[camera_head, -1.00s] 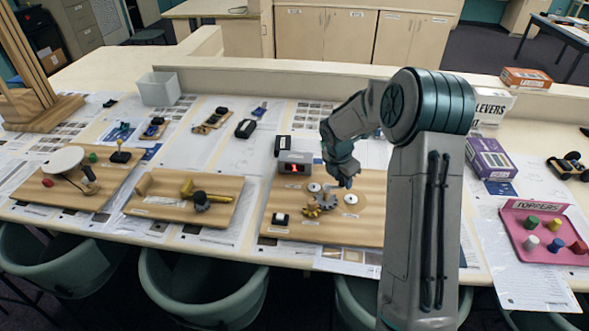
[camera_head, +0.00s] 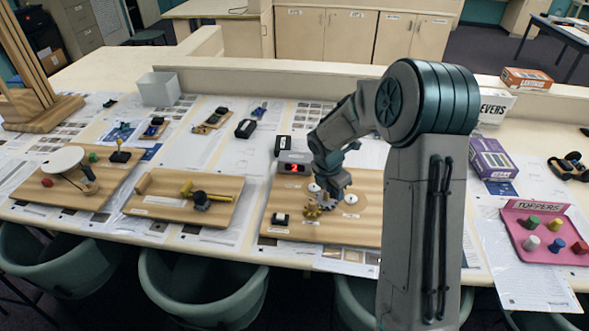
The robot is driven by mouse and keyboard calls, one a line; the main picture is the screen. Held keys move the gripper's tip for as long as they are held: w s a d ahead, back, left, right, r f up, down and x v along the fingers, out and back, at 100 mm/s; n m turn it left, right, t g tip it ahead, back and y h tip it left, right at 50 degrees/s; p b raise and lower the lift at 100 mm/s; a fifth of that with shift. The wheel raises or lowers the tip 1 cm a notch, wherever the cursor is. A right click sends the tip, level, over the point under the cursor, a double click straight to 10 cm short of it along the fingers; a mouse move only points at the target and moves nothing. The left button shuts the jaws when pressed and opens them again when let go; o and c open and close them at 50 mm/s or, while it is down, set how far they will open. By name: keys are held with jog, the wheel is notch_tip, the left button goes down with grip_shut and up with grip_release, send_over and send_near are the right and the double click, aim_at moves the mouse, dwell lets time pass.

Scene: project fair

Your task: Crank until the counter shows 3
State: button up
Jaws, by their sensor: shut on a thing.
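A wooden gear board (camera_head: 350,232) lies on the table in the middle of the view. The dark counter box (camera_head: 294,168) at its back left shows a small red digit that looks like 2. My gripper (camera_head: 330,194) is low over the gears, shut on what seems to be the crank handle, which the fingers hide. A golden gear (camera_head: 312,209) shows just left of the fingers. The grey gear is mostly covered by my gripper. A pale round disc (camera_head: 351,199) is to the right of the fingers.
A board with a yellow piece (camera_head: 150,208) and a board with a white disc (camera_head: 62,159) lie to the left. A purple box (camera_head: 490,159) and a pink tray (camera_head: 520,248) with several coloured pegs stand right of my arm. A dark block (camera_head: 281,218) sits on the gear board's front left.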

jog(key=shift+s+f, duration=0.1)
jog(key=shift+f, duration=0.05)
dwell(0.7)
jog(key=shift+a, duration=0.25)
jog(key=shift+o, duration=0.2)
jog(key=a, duration=0.1)
jog(key=w+a, duration=0.1)
jog(key=a, duration=0.2)
jog(key=shift+w+p, duration=0.25)
jog(key=shift+p, duration=0.05)
jog(key=shift+w+a, duration=0.2)
jog(key=shift+w, duration=0.1)
jog(key=shift+w+a, duration=0.2)
jog(key=shift+w, duration=0.3)
jog(key=shift+c, duration=0.2)
jog(key=shift+w, duration=0.15)
